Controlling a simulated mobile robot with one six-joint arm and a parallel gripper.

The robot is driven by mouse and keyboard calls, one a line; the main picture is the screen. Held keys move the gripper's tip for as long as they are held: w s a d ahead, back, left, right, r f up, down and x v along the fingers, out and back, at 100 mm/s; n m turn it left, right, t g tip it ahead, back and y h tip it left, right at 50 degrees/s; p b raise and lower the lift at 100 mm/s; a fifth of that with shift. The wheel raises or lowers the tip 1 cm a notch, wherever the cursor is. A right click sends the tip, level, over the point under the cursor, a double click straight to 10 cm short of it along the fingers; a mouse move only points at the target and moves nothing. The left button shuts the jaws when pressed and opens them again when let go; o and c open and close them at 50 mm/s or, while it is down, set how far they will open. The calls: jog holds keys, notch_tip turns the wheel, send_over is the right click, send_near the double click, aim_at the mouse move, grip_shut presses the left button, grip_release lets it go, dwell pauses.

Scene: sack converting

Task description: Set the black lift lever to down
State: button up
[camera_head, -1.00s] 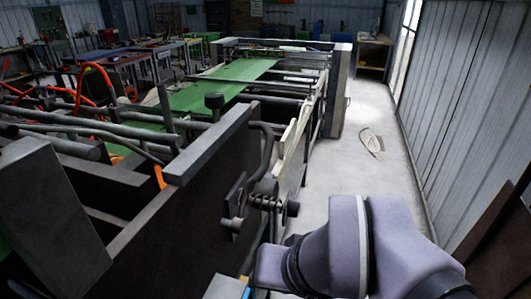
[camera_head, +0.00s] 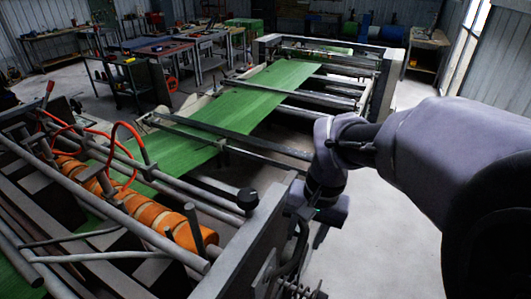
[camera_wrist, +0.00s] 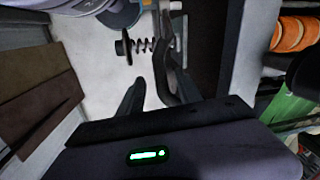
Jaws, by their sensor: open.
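The black lift lever (camera_head: 299,243) appears to be the dark curved bar on the outer face of the machine's side plate, low in the head view. Its upper end is close to my gripper and partly hidden by it. My gripper (camera_head: 308,222) is over the outer side of the plate, with its fingers toward the lever. In the wrist view my gripper (camera_wrist: 150,88) is open. A dark bar that looks like the lever (camera_wrist: 172,58) runs down to the right finger. I cannot tell whether they touch or whether the bar lies between the fingers.
A spring on a bolt (camera_wrist: 146,45) sits beside the lever. The side plate (camera_head: 245,250) and a black round knob (camera_head: 247,199) stand to the left. Orange rollers (camera_head: 130,205) and green web (camera_head: 240,100) lie farther left. The floor (camera_head: 375,240) at right is clear.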

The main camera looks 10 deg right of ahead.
aim_at(302, 242)
jog(key=f, duration=0.5)
jog(key=shift+w+a+b, duration=0.15)
jog(key=shift+a+b, duration=0.15)
jog(key=shift+b, duration=0.1)
jog(key=shift+r, duration=0.1)
grip_shut()
dwell(0.9)
